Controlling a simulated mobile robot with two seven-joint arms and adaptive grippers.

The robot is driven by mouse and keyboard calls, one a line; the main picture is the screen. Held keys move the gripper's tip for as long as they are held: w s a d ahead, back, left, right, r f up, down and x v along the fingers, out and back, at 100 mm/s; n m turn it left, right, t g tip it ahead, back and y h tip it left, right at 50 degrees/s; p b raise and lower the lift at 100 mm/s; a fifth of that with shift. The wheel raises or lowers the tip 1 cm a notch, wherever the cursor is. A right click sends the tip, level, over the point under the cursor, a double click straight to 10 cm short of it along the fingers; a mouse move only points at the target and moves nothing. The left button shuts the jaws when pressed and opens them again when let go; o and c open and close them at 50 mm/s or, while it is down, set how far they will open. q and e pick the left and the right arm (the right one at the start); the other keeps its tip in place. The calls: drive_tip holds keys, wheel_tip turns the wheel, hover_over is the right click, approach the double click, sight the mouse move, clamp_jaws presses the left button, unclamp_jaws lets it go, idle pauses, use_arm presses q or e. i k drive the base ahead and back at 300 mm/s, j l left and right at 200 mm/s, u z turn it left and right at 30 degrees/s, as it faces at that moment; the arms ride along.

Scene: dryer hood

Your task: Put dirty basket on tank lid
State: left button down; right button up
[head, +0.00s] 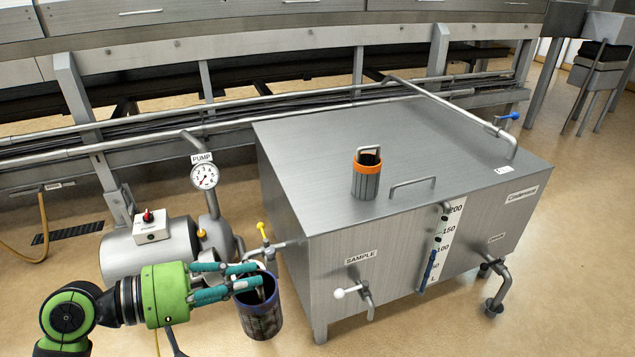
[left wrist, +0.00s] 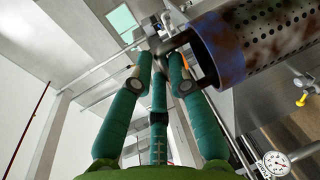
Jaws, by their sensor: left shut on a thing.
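The dirty basket (head: 262,317) is a dark cylinder with a blue rim, hanging in front of the tank's left front corner. In the left wrist view the basket (left wrist: 262,38) shows a perforated wall with brown stains. My left gripper (head: 250,279) has teal fingers and is shut on the basket's handle, above its rim; the fingers (left wrist: 160,68) also show in the left wrist view. The tank lid (head: 315,150) is a flat metal top, to the right of the gripper and basket. My right gripper is not in view.
A basket with an orange rim (head: 366,183) stands upright on the lid near a lid handle (head: 412,184). A pipe runs along the lid's far right side. A yellow-handled valve (head: 264,233) and the pump gauge (head: 204,176) are close to the gripper. The lid's left part is clear.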

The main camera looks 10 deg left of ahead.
sight(312, 179)
drive_tip(key=j+z, duration=0.35)
drive_tip(key=j, duration=0.15)
drive_tip(key=j+z, duration=0.35)
drive_tip(key=j, duration=0.15)
drive_tip(key=z, duration=0.5)
